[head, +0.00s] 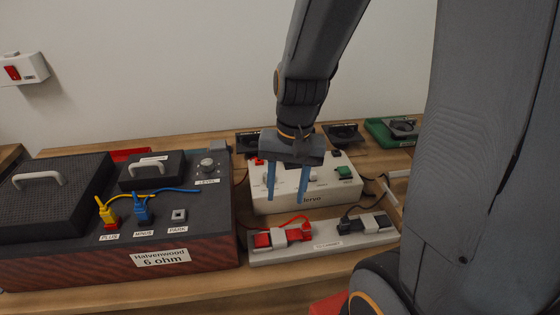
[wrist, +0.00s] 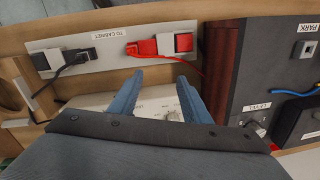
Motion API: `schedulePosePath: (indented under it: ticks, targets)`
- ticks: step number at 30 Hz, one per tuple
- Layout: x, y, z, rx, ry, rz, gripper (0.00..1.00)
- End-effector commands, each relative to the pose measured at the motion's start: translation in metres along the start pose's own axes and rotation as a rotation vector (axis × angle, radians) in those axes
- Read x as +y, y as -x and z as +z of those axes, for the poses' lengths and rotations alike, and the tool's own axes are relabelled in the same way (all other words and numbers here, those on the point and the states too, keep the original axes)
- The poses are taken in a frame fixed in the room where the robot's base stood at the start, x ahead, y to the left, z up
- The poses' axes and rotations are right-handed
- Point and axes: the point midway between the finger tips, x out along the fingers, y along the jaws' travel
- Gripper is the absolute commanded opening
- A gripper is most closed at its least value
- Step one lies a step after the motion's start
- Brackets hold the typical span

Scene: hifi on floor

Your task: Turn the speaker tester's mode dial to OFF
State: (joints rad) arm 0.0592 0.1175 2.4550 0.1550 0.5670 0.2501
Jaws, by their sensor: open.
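The speaker tester (head: 330,202) is a pale box with a partly hidden name on its front, standing at the middle of the bench. My gripper (head: 286,195) is open, pointing down over its left half, with two blue fingers apart and nothing between them. In the wrist view the fingers (wrist: 160,77) cover part of the tester's pale top (wrist: 150,103). A small pale round part, perhaps the mode dial, shows close to the right finger there. The dial's setting and the OFF mark are too small or hidden to read. A green part (head: 344,172) sits on the tester's right side.
A dark box marked Halvenwood 6 ohm (head: 205,250) stands at left, with a LEVEL knob (head: 207,165) and yellow and blue plugs. A grey strip (head: 350,240) with red and black clips lies in front. Loose speakers (head: 343,135) stand behind. My arm hides the right.

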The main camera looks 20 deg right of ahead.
Motion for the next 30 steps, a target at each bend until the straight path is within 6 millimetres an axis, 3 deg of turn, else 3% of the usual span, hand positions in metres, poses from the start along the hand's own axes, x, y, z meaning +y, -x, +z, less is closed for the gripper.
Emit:
schedulePosePath:
  ticks: [6, 12, 17, 30]
  targets:
    - [-0.013, 0.021, -0.065, -0.114, -0.786, -0.126, 0.43]
    - [-0.019, 0.029, -0.111, -0.216, -1.259, -0.205, 0.43]
    - [-0.022, 0.026, -0.123, -0.253, -1.385, -0.224, 0.43]
    - [-0.041, -0.031, -0.121, -0.253, -1.387, -0.223, 0.43]
